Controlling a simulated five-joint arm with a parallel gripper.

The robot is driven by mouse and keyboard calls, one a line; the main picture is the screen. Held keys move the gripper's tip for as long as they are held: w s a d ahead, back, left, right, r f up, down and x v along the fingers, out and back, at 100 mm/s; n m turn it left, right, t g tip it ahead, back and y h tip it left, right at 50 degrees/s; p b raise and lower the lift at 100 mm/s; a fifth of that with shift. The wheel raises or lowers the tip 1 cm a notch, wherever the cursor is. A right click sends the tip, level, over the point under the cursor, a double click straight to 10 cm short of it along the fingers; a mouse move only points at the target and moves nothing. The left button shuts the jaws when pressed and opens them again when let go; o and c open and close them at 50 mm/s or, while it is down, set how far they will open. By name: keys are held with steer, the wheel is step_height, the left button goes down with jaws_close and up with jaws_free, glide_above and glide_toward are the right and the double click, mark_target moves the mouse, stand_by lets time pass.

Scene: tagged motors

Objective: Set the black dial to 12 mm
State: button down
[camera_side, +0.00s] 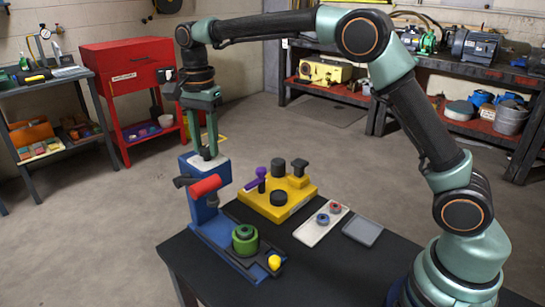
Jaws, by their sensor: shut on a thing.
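My gripper (205,152) points down at the top of a blue stand (211,214) left of centre. Its green fingers reach a pale plate (209,164) on the stand's top. They are shut around a small dark piece there, which looks like the black dial (206,155). The fingers hide most of it, and no marks or reading can be made out. The stand carries a red cylinder (205,186) on its side and a green round part (245,240) on its blue base. A yellow knob (274,262) sits at the base's front end.
A yellow block (272,210) with black knobs and a purple handle (259,178) stands right of the stand. Beside it are a white tray (307,237) with two small round parts and a grey tray (362,231). The dark table's front (310,280) is clear.

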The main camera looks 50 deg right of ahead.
mark_target(207, 147)
steer(key=shift+r+m, duration=0.15)
steer(key=shift+m, duration=0.35)
steer(key=c, duration=0.5)
jaws_free()
step_height(207, 147, up, 12)
stand_by(0.5)
stand_by(0.3)
